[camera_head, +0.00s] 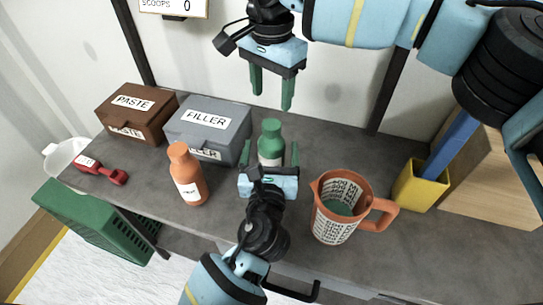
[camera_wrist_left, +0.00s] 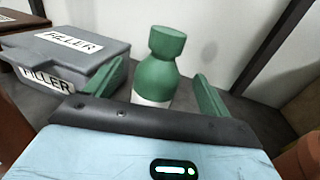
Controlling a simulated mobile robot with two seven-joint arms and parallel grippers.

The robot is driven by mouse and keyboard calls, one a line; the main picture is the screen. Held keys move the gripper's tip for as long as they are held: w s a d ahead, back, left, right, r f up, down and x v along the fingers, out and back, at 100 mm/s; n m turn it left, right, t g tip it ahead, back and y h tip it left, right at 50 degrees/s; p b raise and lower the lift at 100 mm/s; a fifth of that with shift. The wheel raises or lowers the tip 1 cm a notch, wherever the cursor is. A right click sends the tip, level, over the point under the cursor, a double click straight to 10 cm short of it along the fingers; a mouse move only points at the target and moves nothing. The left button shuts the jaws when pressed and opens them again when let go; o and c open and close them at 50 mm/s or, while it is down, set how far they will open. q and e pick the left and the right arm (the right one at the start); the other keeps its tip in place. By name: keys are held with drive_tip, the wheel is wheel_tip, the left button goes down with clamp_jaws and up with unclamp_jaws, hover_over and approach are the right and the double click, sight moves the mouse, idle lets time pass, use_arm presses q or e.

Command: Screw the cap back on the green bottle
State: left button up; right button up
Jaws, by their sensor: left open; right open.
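The green bottle (camera_head: 270,150) stands upright on the grey table, with a white label band around it. A green cap (camera_head: 271,126) sits on its top; it also shows in the left wrist view (camera_wrist_left: 167,42). I cannot tell how tightly it is screwed. My left gripper (camera_head: 267,156) is open at the near side of the bottle, one finger to each side, with gaps visible in the left wrist view. My right gripper (camera_head: 272,99) is open and empty, pointing down above the bottle and cap. The bottle's lower part is hidden behind my left gripper.
The grey FILLER box (camera_head: 222,117) and brown PASTE box (camera_head: 148,100) stand left. An orange bottle (camera_head: 188,178) and red scoop (camera_head: 101,170) are nearer.

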sight(271, 124)
use_arm(q)
drive_tip(key=shift+w+d, duration=0.15)
drive_tip(key=shift+w, duration=2.6)
clamp_jaws()
use_arm(e)
drive_tip(key=m, duration=0.4)
drive_tip(key=shift+f, duration=4)
drive_tip(key=c, duration=1)
